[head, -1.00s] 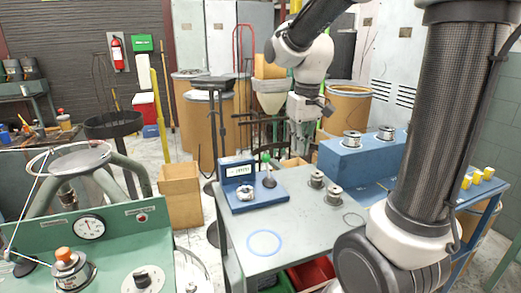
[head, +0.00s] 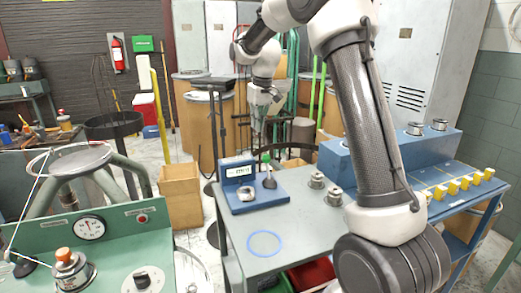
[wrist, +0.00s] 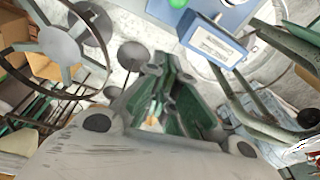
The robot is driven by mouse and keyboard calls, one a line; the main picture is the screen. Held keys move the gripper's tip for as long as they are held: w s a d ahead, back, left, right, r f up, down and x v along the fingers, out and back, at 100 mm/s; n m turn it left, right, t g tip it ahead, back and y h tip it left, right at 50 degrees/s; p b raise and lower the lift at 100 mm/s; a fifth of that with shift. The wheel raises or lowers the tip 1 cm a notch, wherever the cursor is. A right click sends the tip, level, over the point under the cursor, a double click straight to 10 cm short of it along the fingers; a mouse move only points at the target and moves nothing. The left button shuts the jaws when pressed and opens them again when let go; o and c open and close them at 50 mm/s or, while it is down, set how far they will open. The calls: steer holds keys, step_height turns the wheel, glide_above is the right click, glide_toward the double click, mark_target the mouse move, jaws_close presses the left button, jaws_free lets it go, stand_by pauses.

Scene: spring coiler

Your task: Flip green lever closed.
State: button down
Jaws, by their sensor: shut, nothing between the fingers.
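The green lever shows in the head view as a green ball knob (head: 266,158) on a dark stem, close to upright, on a blue bench device (head: 257,200) with a small display. In the wrist view the green knob (wrist: 177,3) is cut by the top edge, next to the device's pale display (wrist: 213,44). My gripper (wrist: 160,62) is shut and empty. In the head view my gripper (head: 258,120) hangs above and behind the knob, apart from it. Its fingertips are hard to make out there.
Two metal spools (head: 316,181) and a blue ring (head: 264,243) lie on the grey table (head: 300,225) to the right and in front. A blue box (head: 345,160) stands behind right. A green machine (head: 110,240) with a gauge is at left.

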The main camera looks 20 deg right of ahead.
mark_target(267, 165)
step_height(267, 165, down, 9)
steer(key=s, duration=0.2)
steer(key=shift+s, duration=0.25)
stand_by(0.3)
steer(key=shift+d, duration=0.15)
